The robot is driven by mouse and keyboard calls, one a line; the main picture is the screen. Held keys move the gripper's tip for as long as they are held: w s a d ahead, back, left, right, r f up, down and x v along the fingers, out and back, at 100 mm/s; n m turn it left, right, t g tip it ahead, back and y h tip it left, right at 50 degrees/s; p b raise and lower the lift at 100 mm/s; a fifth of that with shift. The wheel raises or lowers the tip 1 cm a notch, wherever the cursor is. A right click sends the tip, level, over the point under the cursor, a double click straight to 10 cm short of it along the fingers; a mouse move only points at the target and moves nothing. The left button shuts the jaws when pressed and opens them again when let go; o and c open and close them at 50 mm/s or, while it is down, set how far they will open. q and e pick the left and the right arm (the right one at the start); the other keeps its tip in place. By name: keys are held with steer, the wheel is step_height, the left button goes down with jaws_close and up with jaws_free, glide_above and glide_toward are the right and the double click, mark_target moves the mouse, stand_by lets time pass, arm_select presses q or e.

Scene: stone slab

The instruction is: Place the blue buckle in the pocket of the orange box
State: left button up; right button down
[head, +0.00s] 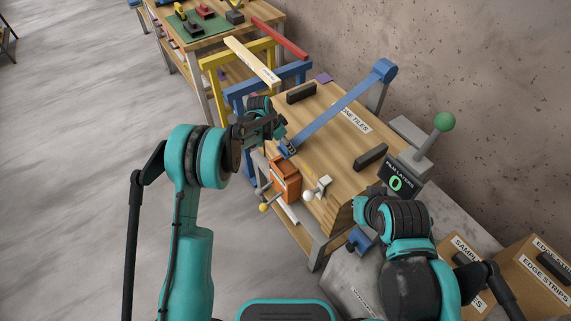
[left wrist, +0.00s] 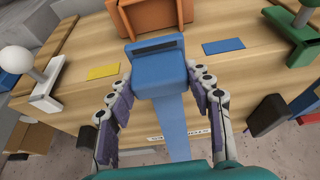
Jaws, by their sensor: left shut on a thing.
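The blue buckle (left wrist: 158,72) is a blocky end piece with a dark slot, on a blue strap (head: 335,110) that runs to a post at the back of the bench. It also shows in the head view (head: 289,148). My left gripper (left wrist: 160,88) is shut on it, one finger on each side, and holds it near the orange box. The orange box (head: 285,184) stands at the bench's front side, just beyond the buckle in the left wrist view (left wrist: 152,14). Its pocket is not clear to see. My right arm is at lower right; its fingers cannot be made out.
The wooden bench (head: 335,165) has dark handles, a yellow patch (left wrist: 103,72) and a blue patch (left wrist: 223,46). A green-knobbed lever (head: 444,122) rises at right. Cardboard boxes (head: 530,272) lie lower right. A second table (head: 205,45) is behind.

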arm_select(q)
step_height(320, 180, down, 11)
steer(key=shift+r+b, duration=0.1)
steer(key=shift+b, duration=1.1)
steer(key=shift+f, duration=0.2)
steer(key=o, duration=1.2)
steer(key=shift+r, duration=0.1)
steer(key=shift+r, duration=0.3)
steer(key=p+v, duration=0.3)
steer(key=v, duration=0.9)
